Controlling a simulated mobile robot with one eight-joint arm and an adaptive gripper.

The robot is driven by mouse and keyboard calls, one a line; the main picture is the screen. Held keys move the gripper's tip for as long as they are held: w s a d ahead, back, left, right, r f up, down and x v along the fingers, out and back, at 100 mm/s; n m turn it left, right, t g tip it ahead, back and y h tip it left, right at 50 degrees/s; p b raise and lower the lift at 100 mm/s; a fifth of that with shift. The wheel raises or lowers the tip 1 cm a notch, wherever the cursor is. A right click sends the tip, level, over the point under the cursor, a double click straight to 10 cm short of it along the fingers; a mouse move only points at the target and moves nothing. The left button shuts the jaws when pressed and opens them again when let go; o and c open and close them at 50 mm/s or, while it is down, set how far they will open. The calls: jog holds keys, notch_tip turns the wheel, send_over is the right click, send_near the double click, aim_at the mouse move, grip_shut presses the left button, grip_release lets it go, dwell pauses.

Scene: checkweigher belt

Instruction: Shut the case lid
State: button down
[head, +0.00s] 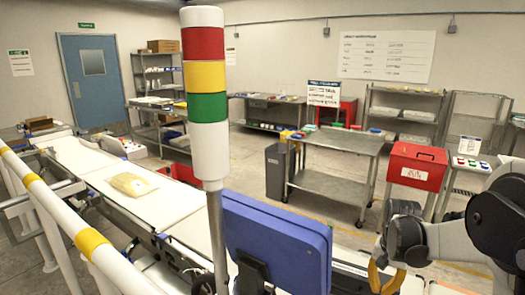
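I cannot pick out with certainty the case that the lid belongs to. A red box (417,168) with a dark handle on its sloped top and a white label on its front stands at the right; its top looks closed. My arm comes in at the lower right. What looks like my gripper (386,280), with yellow finger parts, hangs at the bottom, in front of the red box and well apart from it. It is partly cut off, and I cannot tell whether it is open or holds anything.
A red, yellow and green signal post (204,90) and a blue panel (278,245) stand close in front. A belt (150,205) carrying a yellowish packet (133,184) runs on the left behind a white and yellow rail (75,235). A steel cart (337,187) stands mid-room; floor shows around it.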

aim_at(382, 282)
jog(key=shift+w+r, duration=0.1)
jog(key=shift+w, duration=0.05)
jog(key=shift+w+d+r+p, duration=0.25)
jog(key=shift+w+d+r, duration=0.15)
jog(key=shift+w, duration=0.3)
jog(key=shift+w+d+r+p, duration=0.3)
jog(key=shift+w+d, duration=0.15)
jog(key=shift+w, duration=0.2)
jog(key=shift+w+d+r, duration=0.15)
jog(key=shift+w+d, duration=0.3)
jog(key=shift+w, duration=0.3)
jog(key=shift+w+d+r, duration=0.15)
jog(key=shift+w+d, duration=0.3)
jog(key=shift+w, duration=0.3)
jog(key=shift+w, duration=0.1)
jog(key=shift+w+d, duration=0.4)
jog(key=shift+w, duration=0.2)
jog(key=shift+w+d, duration=0.35)
jog(key=shift+w, duration=0.25)
